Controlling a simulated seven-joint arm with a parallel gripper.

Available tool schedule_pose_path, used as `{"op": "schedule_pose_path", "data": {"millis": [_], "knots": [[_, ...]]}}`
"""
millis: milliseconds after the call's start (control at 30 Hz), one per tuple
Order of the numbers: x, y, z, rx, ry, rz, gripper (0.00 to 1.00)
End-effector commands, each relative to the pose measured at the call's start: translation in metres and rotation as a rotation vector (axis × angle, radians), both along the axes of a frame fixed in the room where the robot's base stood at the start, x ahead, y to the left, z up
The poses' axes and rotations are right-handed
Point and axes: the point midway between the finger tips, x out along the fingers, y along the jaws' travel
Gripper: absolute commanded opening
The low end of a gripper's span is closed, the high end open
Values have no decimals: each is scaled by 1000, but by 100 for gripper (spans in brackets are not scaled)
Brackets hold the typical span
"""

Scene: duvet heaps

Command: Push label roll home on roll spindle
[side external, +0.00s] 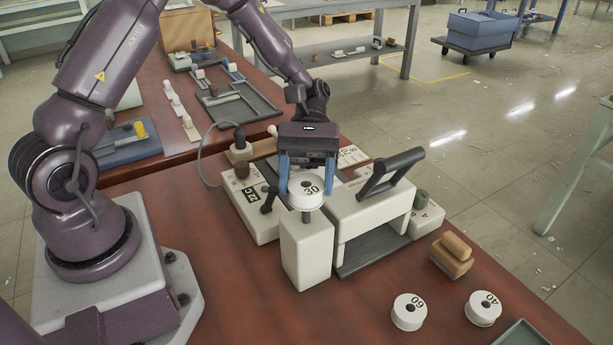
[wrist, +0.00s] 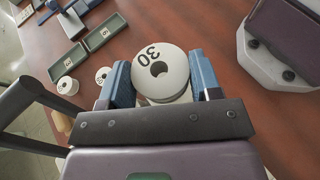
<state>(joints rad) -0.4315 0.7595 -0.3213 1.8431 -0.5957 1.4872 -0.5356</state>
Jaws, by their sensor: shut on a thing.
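A white label roll (side external: 304,192) marked 30 sits between the blue fingers of my gripper (side external: 306,187), which is shut on its sides. The roll is over a white post (side external: 306,252), and a short length of the dark roll spindle (side external: 306,216) shows between the roll's underside and the post top. In the wrist view the roll (wrist: 172,84) lies between the fingers (wrist: 162,76), with its centre hole facing the camera. Whether the spindle tip is inside the hole is hard to tell. The roll looks about level.
A white press-like unit with a dark lever (side external: 390,173) stands close on the right. A white block with a dark knob (side external: 268,198) is close on the left. Rolls marked 60 (side external: 409,312) and 40 (side external: 483,308) and a wooden block (side external: 451,256) lie front right. The front left table is clear.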

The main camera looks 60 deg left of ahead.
Motion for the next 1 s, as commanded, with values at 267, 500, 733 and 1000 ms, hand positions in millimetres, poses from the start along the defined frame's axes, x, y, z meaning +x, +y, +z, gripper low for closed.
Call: {"op": "schedule_pose_path", "data": {"millis": [267, 500, 733, 1000], "knots": [[0, 0, -7, 0, 0, 0, 34], [0, 0, -13, 0, 0, 0, 34], [0, 0, -19, 0, 0, -1, 34], [0, 0, -26, 1, -1, -1, 34]]}}
